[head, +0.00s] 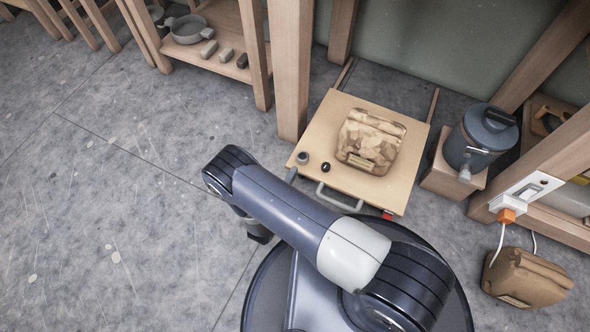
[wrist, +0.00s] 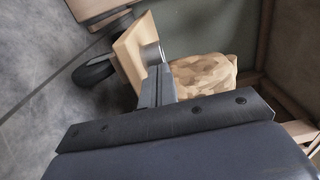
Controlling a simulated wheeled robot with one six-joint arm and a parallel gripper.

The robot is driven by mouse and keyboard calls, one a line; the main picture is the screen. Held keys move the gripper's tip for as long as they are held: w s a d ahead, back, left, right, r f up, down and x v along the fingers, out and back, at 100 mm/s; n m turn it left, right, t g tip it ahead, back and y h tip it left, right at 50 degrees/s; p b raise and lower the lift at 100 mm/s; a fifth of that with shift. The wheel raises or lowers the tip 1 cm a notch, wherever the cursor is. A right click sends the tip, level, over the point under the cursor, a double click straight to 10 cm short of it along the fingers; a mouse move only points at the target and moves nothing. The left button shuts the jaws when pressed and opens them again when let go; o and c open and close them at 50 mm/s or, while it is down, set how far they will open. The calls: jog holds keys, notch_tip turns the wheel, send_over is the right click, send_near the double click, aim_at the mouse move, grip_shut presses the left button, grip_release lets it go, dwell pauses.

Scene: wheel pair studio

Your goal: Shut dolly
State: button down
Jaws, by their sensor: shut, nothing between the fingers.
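A grey canister (head: 478,140) stands on a wooden block right of the dolly. A brown bag (head: 527,277) lies on the floor below a socket with an orange plug (head: 507,216). Wooden shelving stands at the back left. The floor at left is clear.

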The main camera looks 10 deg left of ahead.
jog(key=shift+b+x, duration=0.3)
jog(key=shift+x, duration=1.05)
jog(key=shift+w, duration=0.1)
